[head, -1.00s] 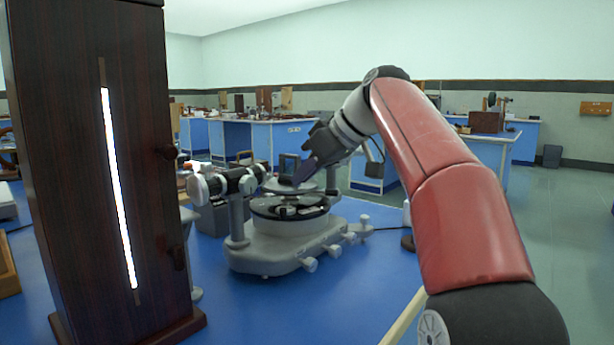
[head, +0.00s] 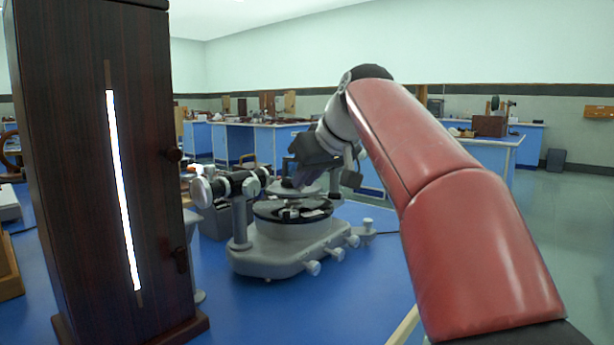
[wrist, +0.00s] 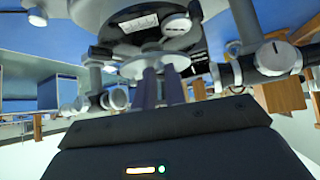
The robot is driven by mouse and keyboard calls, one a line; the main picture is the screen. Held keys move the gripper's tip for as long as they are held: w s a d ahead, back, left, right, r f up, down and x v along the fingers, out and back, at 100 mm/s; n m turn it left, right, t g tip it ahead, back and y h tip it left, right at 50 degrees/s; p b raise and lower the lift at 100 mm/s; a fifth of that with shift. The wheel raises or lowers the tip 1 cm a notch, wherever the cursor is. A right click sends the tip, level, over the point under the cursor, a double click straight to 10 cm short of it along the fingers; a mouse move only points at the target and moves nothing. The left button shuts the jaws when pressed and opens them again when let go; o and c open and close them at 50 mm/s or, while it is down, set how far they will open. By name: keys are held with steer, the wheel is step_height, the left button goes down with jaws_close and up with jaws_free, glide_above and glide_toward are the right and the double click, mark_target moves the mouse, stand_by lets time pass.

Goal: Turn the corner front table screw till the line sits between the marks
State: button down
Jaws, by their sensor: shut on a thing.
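The grey spectrometer (head: 285,245) stands on the blue bench, with a round dark stage and a small prism table (head: 297,193) above it. The small table also shows as a pale disc in the wrist view (wrist: 172,61). My gripper (head: 290,182) is over this table, reaching down from the upper right. In the wrist view its two dark fingers (wrist: 160,84) are close together at the disc, shut on a table screw. The screw itself is hidden by the fingers, and I cannot tell which corner it is at. I cannot make out the line or the marks.
A tall dark wooden lamp housing (head: 90,190) with a bright vertical slit stands close at the left. The spectrometer's horizontal tube (head: 228,186) is left of my gripper. Small knobs (head: 312,267) stick out of the base. Bare blue bench (head: 265,310) lies in front.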

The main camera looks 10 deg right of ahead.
steer(key=c, duration=1.5)
jaws_free()
steer(key=shift+o, duration=0.2)
steer(key=p+v, duration=0.1)
steer(key=v, duration=0.6)
steer(key=shift+s+r, duration=0.25)
steer(key=shift+r, duration=0.05)
steer(key=shift+d, duration=0.1)
